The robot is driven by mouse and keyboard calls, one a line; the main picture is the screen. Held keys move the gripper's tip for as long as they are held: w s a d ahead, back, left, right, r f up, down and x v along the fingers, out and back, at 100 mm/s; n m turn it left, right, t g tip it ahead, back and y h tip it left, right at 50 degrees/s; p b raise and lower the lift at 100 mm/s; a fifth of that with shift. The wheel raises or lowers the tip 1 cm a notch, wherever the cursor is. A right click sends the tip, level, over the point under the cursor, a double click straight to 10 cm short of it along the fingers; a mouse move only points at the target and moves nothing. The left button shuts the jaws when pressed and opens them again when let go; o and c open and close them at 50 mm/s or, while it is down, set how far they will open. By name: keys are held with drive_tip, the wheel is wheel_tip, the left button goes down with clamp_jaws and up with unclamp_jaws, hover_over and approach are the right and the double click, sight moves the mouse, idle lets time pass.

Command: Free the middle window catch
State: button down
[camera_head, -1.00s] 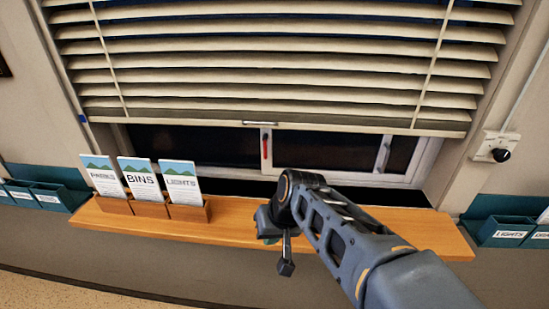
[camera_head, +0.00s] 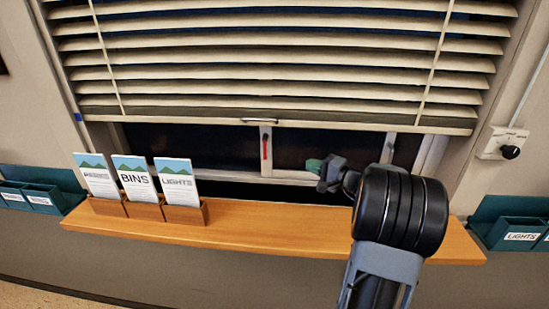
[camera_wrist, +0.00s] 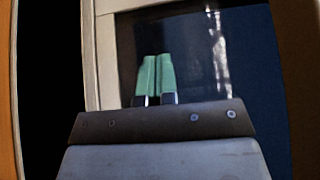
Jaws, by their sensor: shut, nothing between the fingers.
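The middle window catch is a red handle (camera_head: 265,147) on the white upright between the window panes, just below the blind's bottom rail in the head view. It hangs vertically. My gripper (camera_head: 313,165) is to the right of the catch and a little lower, apart from it, in front of the right-hand pane. In the wrist view my gripper's two green fingertips (camera_wrist: 156,75) are close together with nothing between them. They point at the dark glass (camera_wrist: 200,60), with the pale window frame (camera_wrist: 105,50) to their left. The catch is not visible in the wrist view.
A slatted blind (camera_head: 270,75) with a bottom handle (camera_head: 260,121) covers the upper window. A wooden sill (camera_head: 290,228) runs below; leaflets (camera_head: 135,182) in holders stand at its left. A black knob (camera_head: 510,152) is on the right wall. The sill's middle is clear.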

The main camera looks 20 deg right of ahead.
sight(265, 147)
drive_tip(key=shift+w+a, duration=0.1)
drive_tip(key=s+a+p+x, duration=0.1)
drive_tip(key=p+x, duration=0.4)
drive_tip(key=x, duration=0.7)
drive_tip(key=shift+w+a, duration=0.2)
drive_tip(key=shift+a, duration=0.7)
drive_tip(key=shift+f+b, duration=0.1)
drive_tip(key=shift+b, duration=0.2)
